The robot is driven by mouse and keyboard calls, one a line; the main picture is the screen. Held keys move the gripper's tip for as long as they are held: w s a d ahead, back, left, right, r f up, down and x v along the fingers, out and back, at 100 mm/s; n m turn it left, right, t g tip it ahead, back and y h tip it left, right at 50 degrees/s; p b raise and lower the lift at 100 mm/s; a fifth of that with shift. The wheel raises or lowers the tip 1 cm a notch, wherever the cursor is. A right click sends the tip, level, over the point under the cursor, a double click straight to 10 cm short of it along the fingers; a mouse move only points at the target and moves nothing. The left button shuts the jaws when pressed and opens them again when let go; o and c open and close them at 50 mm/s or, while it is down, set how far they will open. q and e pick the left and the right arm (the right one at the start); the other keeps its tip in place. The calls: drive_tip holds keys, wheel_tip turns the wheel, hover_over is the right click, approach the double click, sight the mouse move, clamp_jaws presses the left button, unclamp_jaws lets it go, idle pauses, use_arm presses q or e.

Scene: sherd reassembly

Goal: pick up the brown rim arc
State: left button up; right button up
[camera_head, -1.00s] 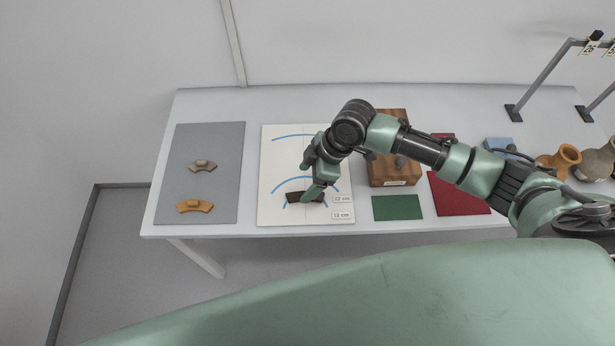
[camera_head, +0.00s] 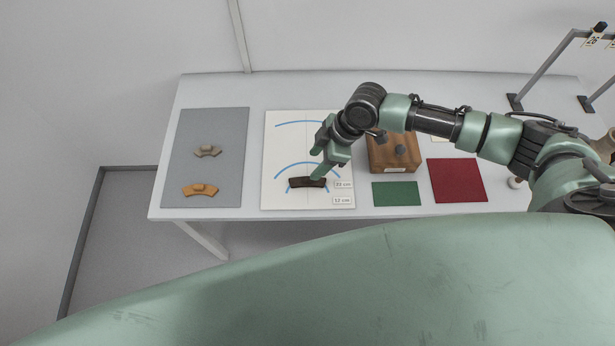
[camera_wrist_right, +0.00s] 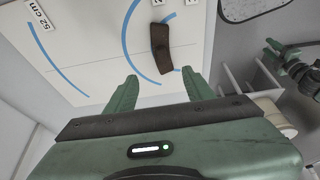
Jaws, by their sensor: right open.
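The dark brown rim arc (camera_head: 301,183) lies on the white sheet (camera_head: 280,202) by the lower blue curve. My right gripper (camera_head: 315,163) is over the sheet, and one finger partly overlaps the arc's upper edge in the head view. In the right wrist view the arc (camera_wrist_right: 161,48) shows beyond the open fingertips (camera_wrist_right: 160,77), roughly centred between them. The gap between the fingers is empty. I cannot tell the exact height of the fingertips above the arc. My left gripper is not in view.
A grey mat (camera_head: 215,130) at left holds a beige arc (camera_head: 207,152) and an orange arc (camera_head: 199,190). Right of the sheet are a wooden block (camera_head: 385,163), a green mat (camera_head: 396,194) and a red mat (camera_head: 458,180). The table's front edge is close.

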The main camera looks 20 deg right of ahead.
sight(308, 178)
drive_tip(key=x, duration=0.2)
drive_tip(key=p+x, duration=0.1)
drive_tip(key=x, duration=0.1)
drive_tip(key=p+x, duration=0.1)
drive_tip(key=x, duration=0.2)
drive_tip(key=shift+s+d+f, duration=0.15)
drive_tip(key=shift+s+d, duration=0.2)
drive_tip(key=shift+s, duration=0.05)
drive_tip(key=shift+w+a+f, duration=0.1)
drive_tip(key=shift+f, duration=0.3)
clamp_jaws()
